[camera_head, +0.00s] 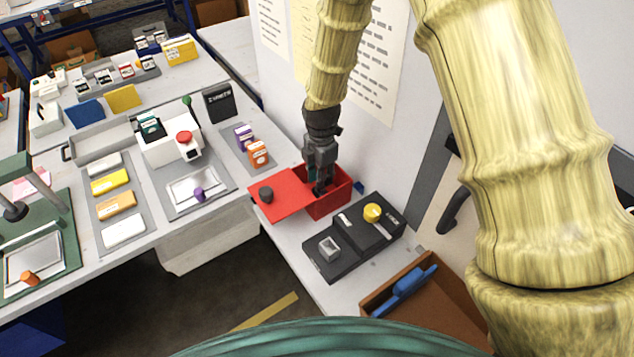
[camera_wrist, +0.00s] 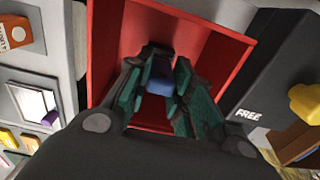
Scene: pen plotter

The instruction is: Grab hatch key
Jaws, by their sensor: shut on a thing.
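My gripper (camera_head: 320,186) points down into an open red box (camera_head: 333,203) on the bench by the wall. Its fingers are closed on a small blue piece, which looks like the hatch key (camera_wrist: 160,75). The wrist view shows this blue piece between the teal-lined fingertips (camera_wrist: 162,62), with the red box walls around them. Most of the key is hidden by the fingers, and the head view does not show it clearly. I cannot tell whether it touches the box floor.
A red lid (camera_head: 282,195) with a dark knob lies left of the box. A black panel (camera_head: 345,246) with a yellow knob (camera_head: 373,212) stands close on the right. Purple and orange cartons (camera_head: 257,154) stand behind on the left. A brown bin (camera_head: 385,292) with a blue-handled thing is at front right.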

